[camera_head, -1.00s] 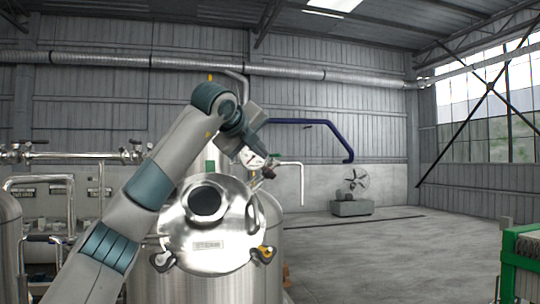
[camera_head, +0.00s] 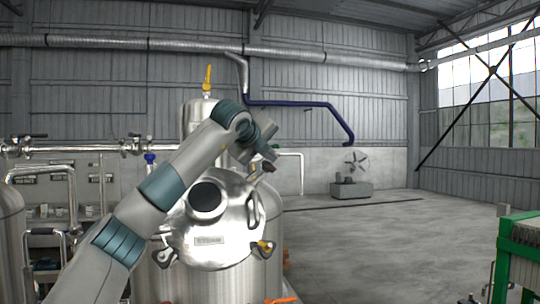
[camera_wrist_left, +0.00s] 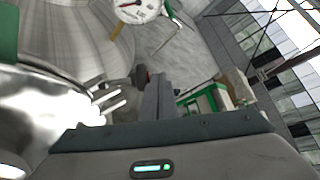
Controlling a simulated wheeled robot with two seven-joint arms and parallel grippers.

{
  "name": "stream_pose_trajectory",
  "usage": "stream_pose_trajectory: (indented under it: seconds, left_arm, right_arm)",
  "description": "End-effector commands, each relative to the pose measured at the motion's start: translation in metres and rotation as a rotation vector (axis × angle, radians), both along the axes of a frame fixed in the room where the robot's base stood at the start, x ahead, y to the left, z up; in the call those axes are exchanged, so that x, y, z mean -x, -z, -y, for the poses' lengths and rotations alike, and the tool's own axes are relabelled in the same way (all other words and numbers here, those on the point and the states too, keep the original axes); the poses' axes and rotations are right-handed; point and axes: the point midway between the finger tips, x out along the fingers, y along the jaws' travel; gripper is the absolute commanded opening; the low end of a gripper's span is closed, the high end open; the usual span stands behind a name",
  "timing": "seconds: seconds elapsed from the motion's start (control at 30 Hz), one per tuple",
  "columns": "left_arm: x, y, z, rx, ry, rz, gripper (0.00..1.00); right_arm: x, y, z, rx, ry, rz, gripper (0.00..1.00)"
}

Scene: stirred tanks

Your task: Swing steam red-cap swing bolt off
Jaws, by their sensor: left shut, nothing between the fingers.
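The steel tank lid (camera_head: 210,238) is domed and shut-looking, with a round dark port and bolts at its rim. My right gripper is out of view.
A dial gauge (camera_wrist_left: 138,9) is near the hand. Pipes with valves (camera_head: 130,146) run at left. A green frame (camera_head: 519,255) stands right. The floor (camera_head: 400,240) between is open.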

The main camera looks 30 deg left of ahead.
Motion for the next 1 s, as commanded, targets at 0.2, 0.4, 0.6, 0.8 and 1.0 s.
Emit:
stream_pose_trajectory:
  seconds: [0.2, 0.4, 0.6, 0.8, 1.0]
  left_arm:
    - [-0.009, -0.004, 0.000, 0.015, -0.040, -0.045, 0.00]
    - [-0.028, 0.002, -0.007, 0.026, -0.070, -0.080, 0.00]
    - [-0.044, 0.003, -0.015, 0.026, -0.070, -0.080, 0.00]
    - [-0.045, 0.003, -0.016, 0.023, -0.070, -0.079, 0.00]
    - [-0.045, 0.002, -0.016, 0.024, -0.069, -0.078, 0.00]
  right_arm:
    - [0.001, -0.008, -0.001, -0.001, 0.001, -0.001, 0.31]
    - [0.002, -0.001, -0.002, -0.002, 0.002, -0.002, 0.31]
    - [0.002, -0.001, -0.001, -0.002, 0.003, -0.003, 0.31]
    - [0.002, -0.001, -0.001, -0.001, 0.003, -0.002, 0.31]
    - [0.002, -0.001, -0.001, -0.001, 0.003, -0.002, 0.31]
